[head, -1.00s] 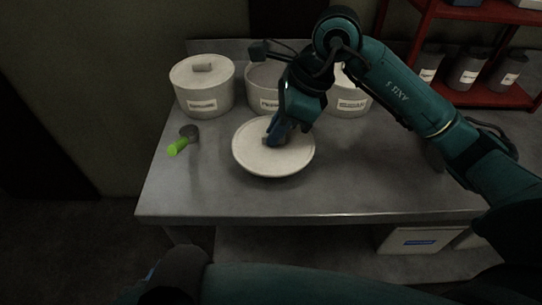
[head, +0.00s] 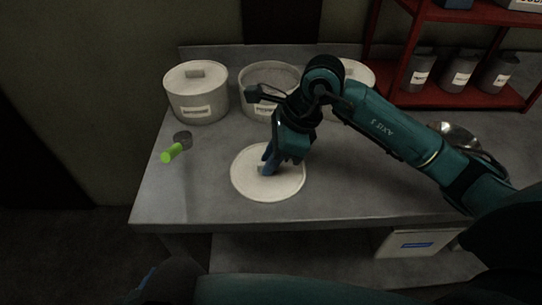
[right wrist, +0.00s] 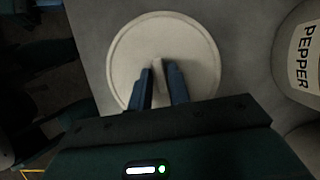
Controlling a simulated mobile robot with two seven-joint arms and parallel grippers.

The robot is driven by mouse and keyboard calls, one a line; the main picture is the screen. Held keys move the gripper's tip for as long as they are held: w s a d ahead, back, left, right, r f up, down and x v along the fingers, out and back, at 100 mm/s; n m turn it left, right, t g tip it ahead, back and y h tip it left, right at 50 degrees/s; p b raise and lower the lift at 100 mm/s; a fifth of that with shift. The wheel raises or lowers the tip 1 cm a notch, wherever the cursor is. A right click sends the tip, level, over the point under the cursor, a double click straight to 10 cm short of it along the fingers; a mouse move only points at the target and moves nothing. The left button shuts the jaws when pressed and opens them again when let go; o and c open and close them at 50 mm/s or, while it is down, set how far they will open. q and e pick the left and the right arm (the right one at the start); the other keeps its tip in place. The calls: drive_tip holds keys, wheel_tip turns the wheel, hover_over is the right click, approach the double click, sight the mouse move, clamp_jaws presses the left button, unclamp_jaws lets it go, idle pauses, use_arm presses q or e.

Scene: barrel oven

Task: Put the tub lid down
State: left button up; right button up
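The round, pale tub lid (head: 285,185) lies flat on the steel table, near its front edge, in the head view. My right gripper (head: 268,165) is above its middle, pointing down, with its blue fingers on either side of the lid's handle. In the right wrist view the lid (right wrist: 200,45) shows as a full disc, with the handle (right wrist: 158,68) between the two fingers of the gripper (right wrist: 160,75). The fingers look closed on the handle, though contact is partly hidden. My left gripper is not in view.
An open tub (head: 257,100) stands behind the lid, between a lidded tub (head: 198,100) and another tub (head: 357,77) at right. A green-handled scoop (head: 175,150) lies left. A metal bowl (head: 455,136) and red shelf (head: 470,97) are right. The steel table (head: 370,190) is clear right of the lid.

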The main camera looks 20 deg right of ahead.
drive_tip(key=shift+o, duration=1.2)
drive_tip(key=shift+r, duration=0.15)
drive_tip(key=v, duration=1.2)
drive_tip(key=shift+p, duration=0.35)
